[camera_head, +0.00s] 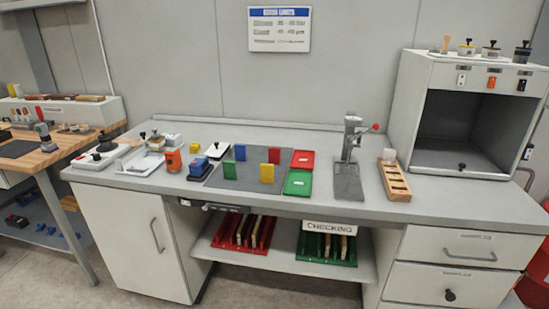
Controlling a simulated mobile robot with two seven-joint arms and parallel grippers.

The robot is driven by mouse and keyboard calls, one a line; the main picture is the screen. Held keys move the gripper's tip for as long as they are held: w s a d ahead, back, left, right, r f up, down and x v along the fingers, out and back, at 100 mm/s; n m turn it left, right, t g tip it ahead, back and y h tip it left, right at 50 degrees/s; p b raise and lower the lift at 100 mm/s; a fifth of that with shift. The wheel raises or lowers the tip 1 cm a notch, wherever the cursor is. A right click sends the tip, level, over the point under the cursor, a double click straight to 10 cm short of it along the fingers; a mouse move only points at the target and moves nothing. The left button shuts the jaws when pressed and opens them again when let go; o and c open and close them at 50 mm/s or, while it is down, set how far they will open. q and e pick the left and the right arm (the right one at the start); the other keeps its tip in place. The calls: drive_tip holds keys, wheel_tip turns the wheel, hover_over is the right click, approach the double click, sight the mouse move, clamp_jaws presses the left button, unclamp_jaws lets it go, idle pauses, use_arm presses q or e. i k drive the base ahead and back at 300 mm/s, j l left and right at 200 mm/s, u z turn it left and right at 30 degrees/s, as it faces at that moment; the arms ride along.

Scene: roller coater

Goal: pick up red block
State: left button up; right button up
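The small red block (274,155) stands upright on a dark grey mat (250,180) in the middle of the workbench. It is at the mat's back right, a little behind the front yellow block (267,173). A blue block (240,152), a green block (229,170) and the yellow block stand around it on the same mat, apart from it. Neither of my grippers shows in the head view.
A red tray (302,153) and a green tray (290,188) lie right of the mat. A press-like stand (350,140) and a slotted wooden holder (398,190) stand further right, beside an open grey cabinet (420,95). Tools crowd the bench's left. The bench's front edge is mostly clear.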

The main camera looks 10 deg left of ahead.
sight(273, 153)
drive_tip(key=i+j+z, duration=0.8)
drive_tip(key=j+z, duration=0.25)
